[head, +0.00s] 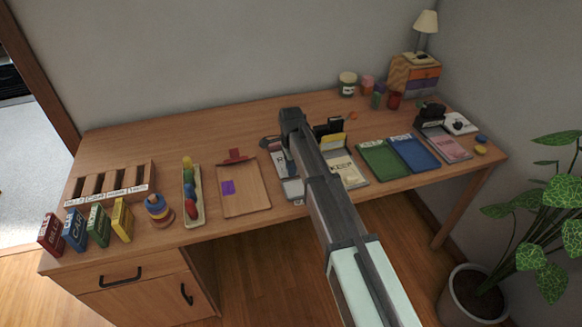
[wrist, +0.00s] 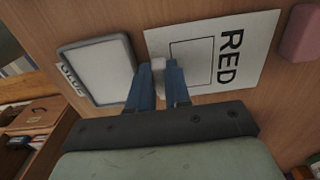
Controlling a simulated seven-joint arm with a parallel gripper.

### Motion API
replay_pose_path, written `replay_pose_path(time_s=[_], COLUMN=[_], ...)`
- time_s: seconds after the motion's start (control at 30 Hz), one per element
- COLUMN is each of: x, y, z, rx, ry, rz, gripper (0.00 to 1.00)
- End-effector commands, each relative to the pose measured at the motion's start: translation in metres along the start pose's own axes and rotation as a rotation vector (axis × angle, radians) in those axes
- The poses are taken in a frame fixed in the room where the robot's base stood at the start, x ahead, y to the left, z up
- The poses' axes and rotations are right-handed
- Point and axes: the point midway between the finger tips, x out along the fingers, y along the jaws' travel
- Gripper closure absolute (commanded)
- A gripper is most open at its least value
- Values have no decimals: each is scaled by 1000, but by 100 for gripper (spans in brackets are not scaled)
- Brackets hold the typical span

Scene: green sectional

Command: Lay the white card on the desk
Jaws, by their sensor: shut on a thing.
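My gripper (wrist: 158,88) shows in the wrist view with two blue fingers shut on a small white piece (wrist: 158,65). This looks like part of the white card, but most of it is hidden by the fingers. Behind the fingertips a white sheet (wrist: 249,48) marked RED, with a black square outline, lies on the desk. I cannot tell whether the held piece touches it. In the head view my arm reaches over the middle of the desk (head: 120,150) and hides the fingers and what they hold.
A grey-faced tray (wrist: 98,72) lies left of the fingers, and a pink block (wrist: 300,33) at upper right. The head view shows a wooden tray (head: 256,207), green folder (head: 383,160), blue folder (head: 413,153) and a bead rack (head: 196,213). Bare desk lies behind the wooden tray.

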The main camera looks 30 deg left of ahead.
Motion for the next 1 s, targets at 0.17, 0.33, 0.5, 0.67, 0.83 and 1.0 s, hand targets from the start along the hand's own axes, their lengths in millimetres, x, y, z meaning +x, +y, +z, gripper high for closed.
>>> replay_pose_path(time_s=[0.17, 0.33, 0.5, 0.67, 0.83, 1.0], x=[1, 3, 2, 0, -16, -45], y=[0, 0, 0, 0, 0, 0], z=[0, 0, 0, 0, 0, 0], rx=[0, 0, 0, 0, 0, 0], ry=[0, 0, 0, 0, 0, 0], rz=[1, 1, 1, 0, 0, -1], gripper=[100, 74, 72, 72, 72, 72])
